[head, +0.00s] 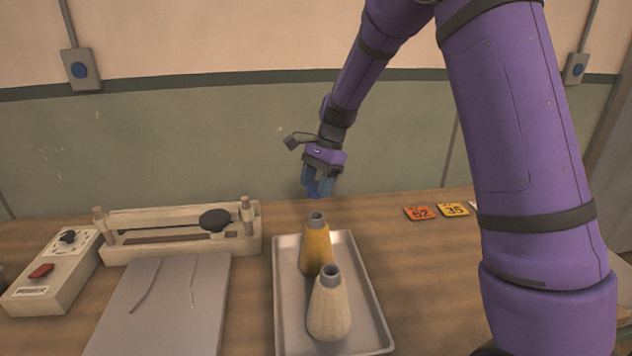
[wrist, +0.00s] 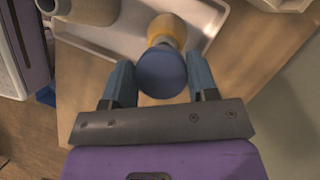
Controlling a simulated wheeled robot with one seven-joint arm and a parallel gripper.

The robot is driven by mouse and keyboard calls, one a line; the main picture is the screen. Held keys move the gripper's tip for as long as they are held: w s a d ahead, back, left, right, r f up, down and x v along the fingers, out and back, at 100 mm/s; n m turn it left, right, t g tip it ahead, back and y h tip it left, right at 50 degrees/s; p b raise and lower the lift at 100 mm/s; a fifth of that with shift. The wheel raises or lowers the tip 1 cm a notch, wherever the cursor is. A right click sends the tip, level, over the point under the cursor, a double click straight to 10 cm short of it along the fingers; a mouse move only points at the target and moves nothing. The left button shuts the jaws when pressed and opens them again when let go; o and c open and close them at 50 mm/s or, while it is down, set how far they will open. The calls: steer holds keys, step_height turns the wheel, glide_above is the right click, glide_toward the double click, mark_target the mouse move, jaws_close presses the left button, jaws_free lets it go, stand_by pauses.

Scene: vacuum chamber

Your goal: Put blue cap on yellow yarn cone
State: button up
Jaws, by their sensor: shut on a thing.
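The yellow yarn cone (head: 316,248) stands upright on a grey tray (head: 287,318), its grey tip bare. My gripper (head: 318,188) points down, above and a little behind that tip in the head view. It is shut on the round blue cap (wrist: 162,74), which shows between the blue fingers in the wrist view (wrist: 161,88). In the head view the cap is hard to tell from the fingers. In the wrist view the yellow cone (wrist: 168,28) lies just beyond the cap, partly hidden by it, and the two overlap in the picture.
A cream yarn cone (head: 330,306) stands in front of the yellow one on the tray. To the left are a grey board (head: 165,305), a wooden frame with a black knob (head: 180,228) and a control box (head: 52,272). Orange and yellow number tags (head: 420,213) lie right.

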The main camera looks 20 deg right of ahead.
glide_above(312, 224)
steer(key=w+d, duration=0.1)
steer(key=d, duration=0.1)
steer(key=shift+w+a+f, duration=0.1)
steer(key=shift+f, duration=1.3)
steer(key=shift+a+f, duration=0.1)
steer(key=shift+f, duration=1.3)
steer(key=shift+f, duration=0.2)
steer(key=shift+f, duration=1.3)
steer(key=o, duration=1)
steer(key=shift+r, duration=0.1)
steer(key=v, duration=1)
steer(key=shift+d+r, duration=0.15)
steer(key=shift+r, duration=0.15)
